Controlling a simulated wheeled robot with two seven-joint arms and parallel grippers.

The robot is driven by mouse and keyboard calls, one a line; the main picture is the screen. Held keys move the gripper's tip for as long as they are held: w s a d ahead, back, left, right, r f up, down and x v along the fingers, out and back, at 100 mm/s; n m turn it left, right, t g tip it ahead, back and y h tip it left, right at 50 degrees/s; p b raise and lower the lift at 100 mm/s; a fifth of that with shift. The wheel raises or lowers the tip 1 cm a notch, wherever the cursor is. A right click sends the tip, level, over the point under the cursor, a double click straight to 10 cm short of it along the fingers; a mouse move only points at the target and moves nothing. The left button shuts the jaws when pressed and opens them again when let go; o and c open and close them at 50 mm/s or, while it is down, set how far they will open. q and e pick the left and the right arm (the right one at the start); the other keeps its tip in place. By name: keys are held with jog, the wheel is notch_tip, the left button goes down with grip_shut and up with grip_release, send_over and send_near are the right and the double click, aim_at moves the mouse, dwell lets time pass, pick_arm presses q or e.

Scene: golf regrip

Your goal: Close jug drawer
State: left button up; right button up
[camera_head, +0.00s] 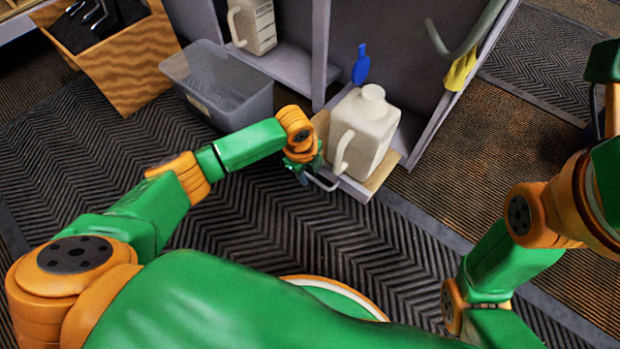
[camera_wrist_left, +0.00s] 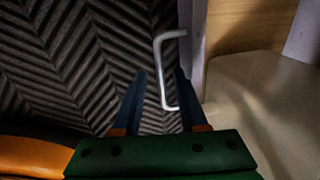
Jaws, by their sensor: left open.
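The jug drawer (camera_head: 352,186) is a low, shallow drawer pulled out of the grey cabinet. A large cream jug (camera_head: 365,130) stands upright in it, its handle facing left. The drawer has a bent metal handle (camera_head: 323,186) on its front. My left gripper (camera_head: 304,174) is at the drawer's front left, close to this handle. In the left wrist view, the open fingers (camera_wrist_left: 160,88) lie on either side of the pale handle (camera_wrist_left: 160,60). I cannot tell whether they touch it. The jug's side (camera_wrist_left: 265,105) fills the right of that view. My right gripper is out of view.
A grey plastic bin (camera_head: 220,85) stands left of the drawer, near a wooden box (camera_head: 125,65). Another jug (camera_head: 255,25) sits in the left cabinet bay. A blue item (camera_head: 361,64) and a yellow cloth (camera_head: 460,70) hang in the cabinet.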

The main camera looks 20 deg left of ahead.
pick_arm(q)
jog(key=shift+f, duration=0.1)
jog(key=shift+w, duration=0.1)
grip_shut()
dwell(1.3)
